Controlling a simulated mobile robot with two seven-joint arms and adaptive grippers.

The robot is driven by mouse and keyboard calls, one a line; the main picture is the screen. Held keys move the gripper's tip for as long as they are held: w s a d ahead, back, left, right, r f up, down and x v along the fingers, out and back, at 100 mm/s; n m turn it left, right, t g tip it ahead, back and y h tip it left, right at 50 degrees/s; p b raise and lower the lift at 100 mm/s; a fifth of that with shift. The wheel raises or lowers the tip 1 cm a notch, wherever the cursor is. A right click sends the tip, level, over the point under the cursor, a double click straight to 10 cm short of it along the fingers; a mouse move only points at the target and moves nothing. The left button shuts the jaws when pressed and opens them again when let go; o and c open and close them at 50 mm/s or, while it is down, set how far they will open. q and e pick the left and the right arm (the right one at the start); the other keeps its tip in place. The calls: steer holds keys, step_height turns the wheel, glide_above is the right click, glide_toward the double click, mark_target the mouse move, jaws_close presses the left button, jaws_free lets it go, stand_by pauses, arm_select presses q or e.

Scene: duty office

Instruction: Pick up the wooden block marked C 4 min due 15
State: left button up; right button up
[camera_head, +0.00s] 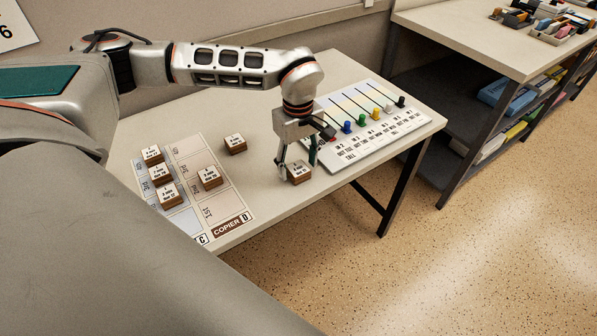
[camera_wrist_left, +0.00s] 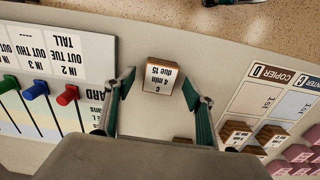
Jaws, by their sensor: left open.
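The wooden block marked C 4 min due 15 (camera_head: 298,173) stands on the table just under my left gripper in the head view. Its white label reads upside down in the left wrist view, where the block (camera_wrist_left: 161,79) lies between the two fingers, toward their tips. My left gripper (camera_head: 297,165) points down and is open, with a finger on either side of the block. In the left wrist view the left gripper (camera_wrist_left: 160,88) shows a gap between each finger and the block. My right gripper is not in view.
A board with coloured pegs (camera_head: 372,125) lies to the right of the gripper. The table's front edge is close to the block.

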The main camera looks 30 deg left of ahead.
arm_select(q)
steer(key=shift+f, duration=0.6)
steer(key=c, duration=1.2)
steer(key=shift+r, duration=0.2)
